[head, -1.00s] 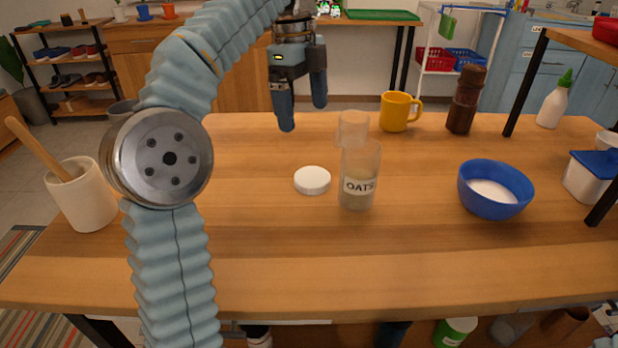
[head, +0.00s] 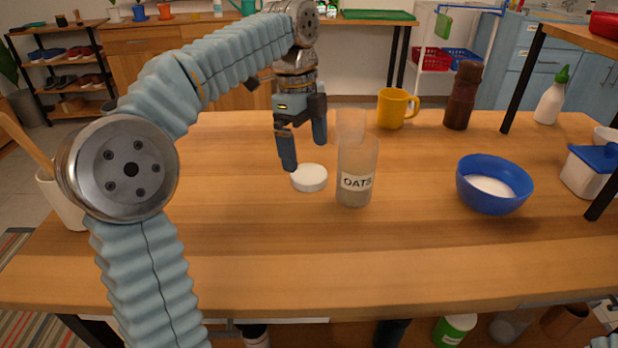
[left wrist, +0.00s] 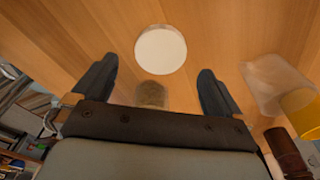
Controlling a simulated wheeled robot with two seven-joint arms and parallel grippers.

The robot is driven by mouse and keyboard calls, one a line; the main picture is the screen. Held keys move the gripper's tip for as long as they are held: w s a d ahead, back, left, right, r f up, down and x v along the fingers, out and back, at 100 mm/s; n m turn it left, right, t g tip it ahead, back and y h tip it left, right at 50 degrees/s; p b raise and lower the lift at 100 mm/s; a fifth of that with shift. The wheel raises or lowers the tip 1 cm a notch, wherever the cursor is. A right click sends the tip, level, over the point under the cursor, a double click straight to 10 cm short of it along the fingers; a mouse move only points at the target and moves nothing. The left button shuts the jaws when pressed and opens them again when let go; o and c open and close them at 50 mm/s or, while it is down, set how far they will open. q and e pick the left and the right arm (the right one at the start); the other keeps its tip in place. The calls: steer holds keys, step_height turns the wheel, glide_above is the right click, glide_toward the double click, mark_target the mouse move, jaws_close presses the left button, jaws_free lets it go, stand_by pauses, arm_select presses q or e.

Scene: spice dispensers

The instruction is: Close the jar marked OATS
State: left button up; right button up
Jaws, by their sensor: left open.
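The jar marked OATS (head: 356,172) stands upright on the table, clear with its label facing me and its top uncovered. A round white lid (head: 309,177) lies flat on the table just left of the jar. My left gripper (head: 304,158) is open and empty, pointing down above and just behind the lid. In the left wrist view the lid (left wrist: 160,50) shows ahead of and between the two fingers (left wrist: 155,85). The oats jar (left wrist: 152,94) seems to show partly behind the gripper's palm edge. My right gripper is not in view.
Another clear vessel (head: 351,124) stands right behind the jar. A yellow mug (head: 397,108) and a brown mill (head: 462,96) stand at the back. A blue bowl (head: 494,184) of white contents is to the right. The front of the wooden table (head: 400,265) is clear.

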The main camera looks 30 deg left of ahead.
mark_target(309, 172)
arm_select(q)
steer(key=f, duration=0.3)
steer(key=f+b, duration=0.1)
steer(key=f, duration=0.1)
steer(key=shift+d+f, duration=0.1)
steer(key=shift+d, duration=0.25)
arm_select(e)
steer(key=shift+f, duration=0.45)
arm_select(q)
steer(key=c, duration=1)
step_height(309, 172, up, 10)
steer(key=shift+r+p, duration=0.1)
steer(key=shift+p, duration=1.05)
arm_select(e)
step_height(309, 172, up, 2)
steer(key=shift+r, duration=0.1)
